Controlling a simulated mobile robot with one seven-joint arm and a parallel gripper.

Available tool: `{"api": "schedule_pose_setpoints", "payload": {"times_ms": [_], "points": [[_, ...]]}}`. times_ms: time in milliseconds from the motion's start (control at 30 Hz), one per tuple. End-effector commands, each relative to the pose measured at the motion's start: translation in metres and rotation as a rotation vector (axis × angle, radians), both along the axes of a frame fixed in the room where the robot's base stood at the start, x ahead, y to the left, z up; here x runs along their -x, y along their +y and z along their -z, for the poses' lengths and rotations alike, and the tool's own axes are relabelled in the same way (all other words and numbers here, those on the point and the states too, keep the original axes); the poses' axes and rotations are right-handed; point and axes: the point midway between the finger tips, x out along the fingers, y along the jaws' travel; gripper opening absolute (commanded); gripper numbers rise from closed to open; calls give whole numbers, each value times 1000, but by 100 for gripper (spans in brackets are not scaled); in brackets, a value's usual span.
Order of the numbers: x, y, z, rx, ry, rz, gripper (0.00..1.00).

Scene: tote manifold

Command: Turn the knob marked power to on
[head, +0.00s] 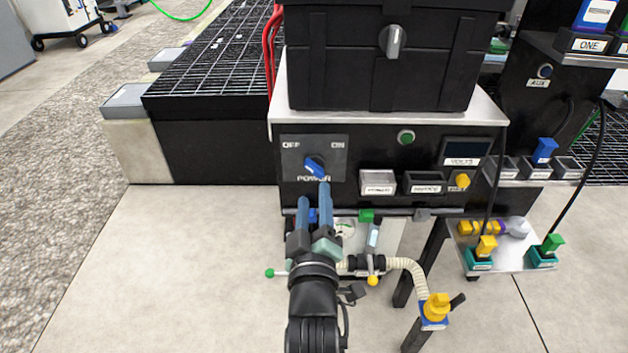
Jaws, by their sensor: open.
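The power knob (315,168) is blue with a pale pointer and sits on a dark grey plate on the front of the black panel. The plate reads OFF at its upper left, ON at its upper right and POWER below. The knob's bar is tilted, its upper end toward the left, on the OFF side. My gripper (315,192) is open, its two blue-grey fingers pointing up toward the knob from below. The right fingertip overlaps the area just under the knob. I cannot tell whether it touches.
A black tote (380,65) with a grey knob stands on the panel's top. A green button (405,137) and small labelled bins (378,183) are to the right. A hose (405,267) and coloured valves hang below. Floor at left is clear.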

Motion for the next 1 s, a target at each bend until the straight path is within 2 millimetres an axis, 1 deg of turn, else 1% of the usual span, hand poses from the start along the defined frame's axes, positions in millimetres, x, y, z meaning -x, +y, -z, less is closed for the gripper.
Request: {"api": "schedule_pose_setpoints", "payload": {"times_ms": [33, 200, 400, 600, 833, 867, 1000], "points": [[-9, 0, 1, -3, -3, 1, 49], [-35, 0, 1, -2, -2, 1, 49], [-56, 0, 1, -2, -1, 1, 49], [-63, 0, 0, 0, 1, 1, 49], [-63, 0, 0, -1, 1, 1, 49], [-63, 0, 0, -1, 1, 1, 45], [-63, 0, 0, -1, 0, 0, 20]]}}
